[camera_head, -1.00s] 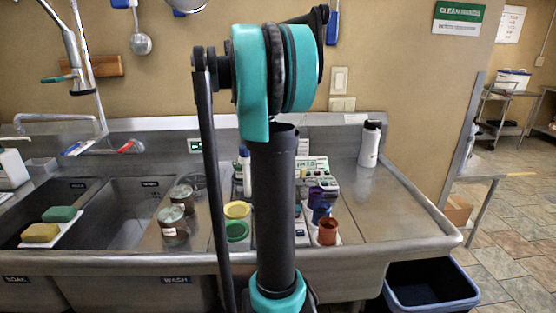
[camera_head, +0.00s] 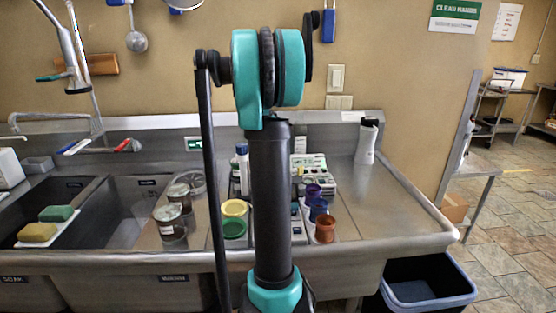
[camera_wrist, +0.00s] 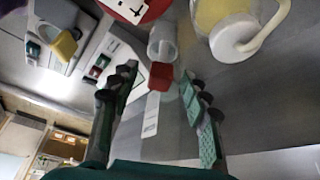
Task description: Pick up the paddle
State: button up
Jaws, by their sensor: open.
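I cannot tell for certain which thing is the paddle. In the wrist view, a red block (camera_wrist: 161,76) with a pale labelled strip (camera_wrist: 151,115) below it shows between my fingers, which are apart from it on both sides. My gripper (camera_wrist: 160,84) is open and empty, with dark and green fingers. In the head view my gripper is out of frame, and my arm hides part of the counter.
The wrist view also shows a clear cup (camera_wrist: 162,43), a red round thing (camera_wrist: 133,8) and a white round piece with a curved handle (camera_wrist: 236,38). In the head view, jars (camera_head: 170,222), coloured cups (camera_head: 325,229) and a white bottle (camera_head: 366,142) stand on the steel counter (camera_head: 385,200); its right part is clear.

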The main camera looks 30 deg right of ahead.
jog(key=shift+d+f, duration=0.25)
jog(key=shift+f, duration=0.35)
jog(key=shift+c, duration=0.6)
grip_shut()
jog(key=shift+r, duration=0.15)
